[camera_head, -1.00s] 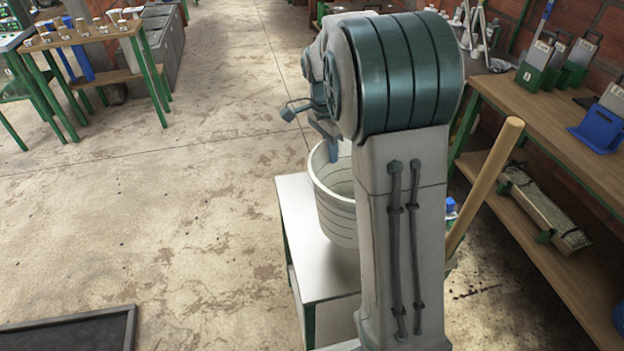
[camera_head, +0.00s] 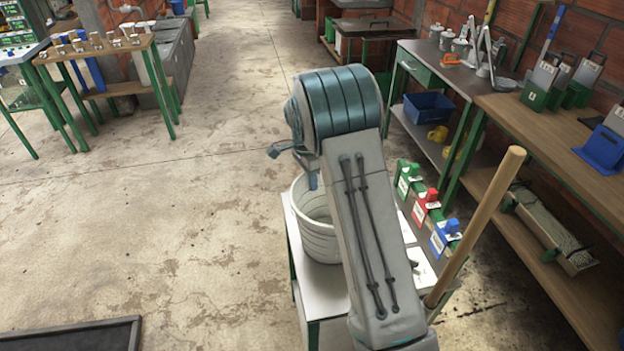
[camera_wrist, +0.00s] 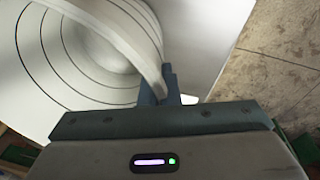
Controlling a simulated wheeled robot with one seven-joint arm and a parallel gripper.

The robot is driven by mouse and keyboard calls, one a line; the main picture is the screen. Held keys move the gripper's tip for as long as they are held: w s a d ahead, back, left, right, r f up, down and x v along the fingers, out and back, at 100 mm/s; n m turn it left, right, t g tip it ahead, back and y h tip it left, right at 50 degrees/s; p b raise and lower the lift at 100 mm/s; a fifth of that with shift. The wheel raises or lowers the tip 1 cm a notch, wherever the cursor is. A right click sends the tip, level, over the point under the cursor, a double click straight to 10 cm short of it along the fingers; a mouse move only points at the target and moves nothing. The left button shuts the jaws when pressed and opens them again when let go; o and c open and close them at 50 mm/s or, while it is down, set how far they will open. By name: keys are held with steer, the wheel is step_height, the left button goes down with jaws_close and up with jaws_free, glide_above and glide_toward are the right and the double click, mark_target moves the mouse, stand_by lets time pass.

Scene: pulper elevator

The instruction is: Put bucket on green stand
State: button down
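The white bucket (camera_head: 318,237) is upright over the white top of the green-legged stand (camera_head: 322,288). Whether its base touches the top or hangs just above it I cannot tell. My gripper (camera_head: 313,181) is at the bucket's rim, partly hidden behind my arm. In the wrist view, the fingers of my gripper (camera_wrist: 160,88) are close together on either side of the rim of the bucket (camera_wrist: 45,60), shut on it. The white stand top (camera_wrist: 205,35) shows beside the bucket there. My arm hides the bucket's right side in the head view.
Green, red and blue small containers (camera_head: 424,204) stand on the right behind my arm. A wooden pole (camera_head: 478,222) leans up nearby. A long workbench (camera_head: 545,130) runs along the right wall. The floor (camera_head: 190,215) to the left is clear.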

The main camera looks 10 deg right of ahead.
steer(key=shift+f, duration=0.2)
steer(key=c, duration=1.7)
jaws_free()
steer(key=shift+r, duration=0.15)
